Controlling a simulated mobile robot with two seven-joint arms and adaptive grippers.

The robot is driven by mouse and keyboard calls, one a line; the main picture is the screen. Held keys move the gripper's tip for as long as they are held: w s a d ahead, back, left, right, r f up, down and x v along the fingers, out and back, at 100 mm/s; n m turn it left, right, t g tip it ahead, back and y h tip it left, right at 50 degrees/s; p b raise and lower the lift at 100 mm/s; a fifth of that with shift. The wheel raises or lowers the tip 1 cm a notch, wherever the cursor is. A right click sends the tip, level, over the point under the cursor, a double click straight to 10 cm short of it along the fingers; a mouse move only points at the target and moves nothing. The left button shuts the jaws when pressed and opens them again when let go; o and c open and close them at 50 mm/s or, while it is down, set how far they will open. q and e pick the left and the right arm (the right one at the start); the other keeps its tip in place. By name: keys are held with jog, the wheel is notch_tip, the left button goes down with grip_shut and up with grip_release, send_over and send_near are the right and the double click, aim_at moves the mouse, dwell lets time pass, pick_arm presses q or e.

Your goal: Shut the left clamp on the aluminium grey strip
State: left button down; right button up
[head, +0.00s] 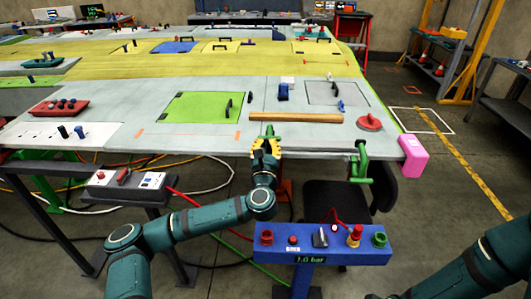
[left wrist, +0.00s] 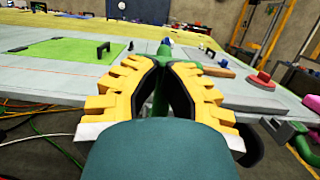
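The left clamp (head: 268,131) is green and sits at the front edge of the wing panel. My left gripper (head: 266,147) has its yellow fingers on either side of it. In the left wrist view the green clamp (left wrist: 163,52) rises between the fingertips (left wrist: 161,66), which look closed in on it. The fingers hide much of the clamp, so its jaw opening cannot be seen. A grey strip (head: 315,151) runs along the panel's front edge, from the left clamp to a second green clamp (head: 361,160) on the right. My right gripper is out of view.
A wooden bar (head: 296,118) lies behind the edge, with a red disc (head: 369,122) to its right. A pink block (head: 414,156) caps the panel corner. A blue control box (head: 322,243) stands in front, reading about 1.0 bar. Cables and hoses lie below.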

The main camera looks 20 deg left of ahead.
pick_arm(q)
jog(key=shift+w+a+r+g+p, duration=0.2)
jog(key=shift+w+r+g+p, duration=0.15)
jog(key=shift+w+r+g, duration=0.3)
jog(key=shift+x, duration=1.2)
jog(key=shift+w, duration=0.1)
